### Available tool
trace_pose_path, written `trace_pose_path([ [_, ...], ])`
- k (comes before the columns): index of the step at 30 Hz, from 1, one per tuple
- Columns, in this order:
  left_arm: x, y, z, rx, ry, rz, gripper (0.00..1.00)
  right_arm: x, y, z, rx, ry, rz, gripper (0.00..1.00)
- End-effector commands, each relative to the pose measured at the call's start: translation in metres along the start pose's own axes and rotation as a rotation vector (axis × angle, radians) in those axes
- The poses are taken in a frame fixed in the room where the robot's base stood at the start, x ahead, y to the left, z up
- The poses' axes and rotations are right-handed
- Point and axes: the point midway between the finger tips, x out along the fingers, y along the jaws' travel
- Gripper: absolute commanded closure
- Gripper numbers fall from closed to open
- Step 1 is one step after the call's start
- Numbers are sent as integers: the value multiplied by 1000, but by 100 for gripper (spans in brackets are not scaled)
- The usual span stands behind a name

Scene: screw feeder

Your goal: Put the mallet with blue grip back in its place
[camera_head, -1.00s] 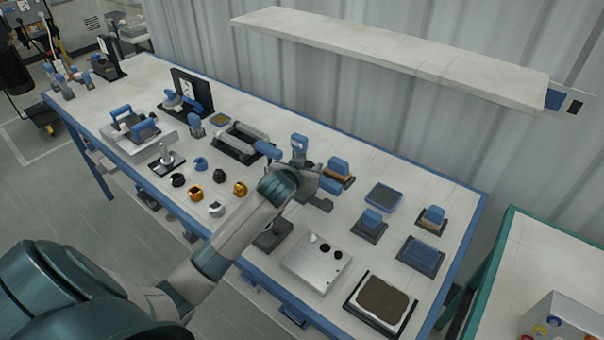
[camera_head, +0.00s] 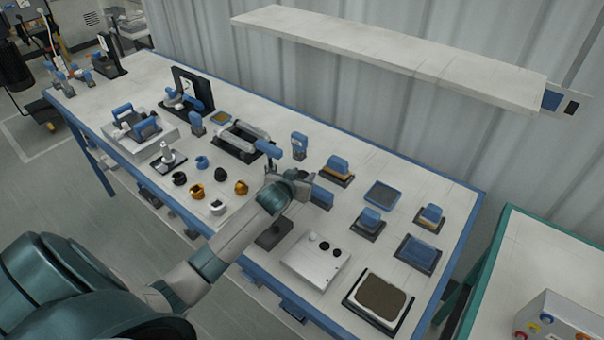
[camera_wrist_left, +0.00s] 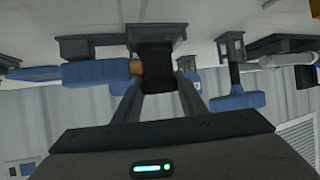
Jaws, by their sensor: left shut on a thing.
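My left gripper (camera_head: 302,187) is over the middle of the bench. In the left wrist view its fingers (camera_wrist_left: 158,85) are shut on the black head of the mallet (camera_wrist_left: 157,72). The mallet's short wooden neck and blue grip (camera_wrist_left: 95,72) stick out sideways to the left there. In the head view the blue grip (camera_head: 322,196) shows just right of the gripper, and the head is hidden. A dark holder (camera_wrist_left: 157,33) is right beside the mallet head in the wrist view; I cannot tell if they touch. My right gripper is not in view.
A blue-topped tool (camera_head: 268,148) stands left of the gripper, and a blue upright piece (camera_head: 299,145) behind it. A blue-handled block (camera_head: 340,168) is to the right. A silver box (camera_head: 315,258) is in front. A shelf (camera_head: 390,52) overhangs the back.

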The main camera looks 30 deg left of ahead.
Motion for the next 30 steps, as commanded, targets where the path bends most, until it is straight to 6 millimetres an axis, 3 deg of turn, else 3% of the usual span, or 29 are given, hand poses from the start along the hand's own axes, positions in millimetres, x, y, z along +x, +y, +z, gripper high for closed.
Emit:
trace_pose_path([
  [12, 2, 0, 3, 0, 2, 1, 93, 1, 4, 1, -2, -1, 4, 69],
  [13, 2, 0, 4, 0, 1, 0, 58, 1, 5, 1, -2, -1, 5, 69],
  [15, 2, 0, 3, 0, 1, 0, 44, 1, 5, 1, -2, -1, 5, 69],
  [30, -6, 0, 2, 0, 1, 1, 44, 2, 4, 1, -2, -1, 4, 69],
])
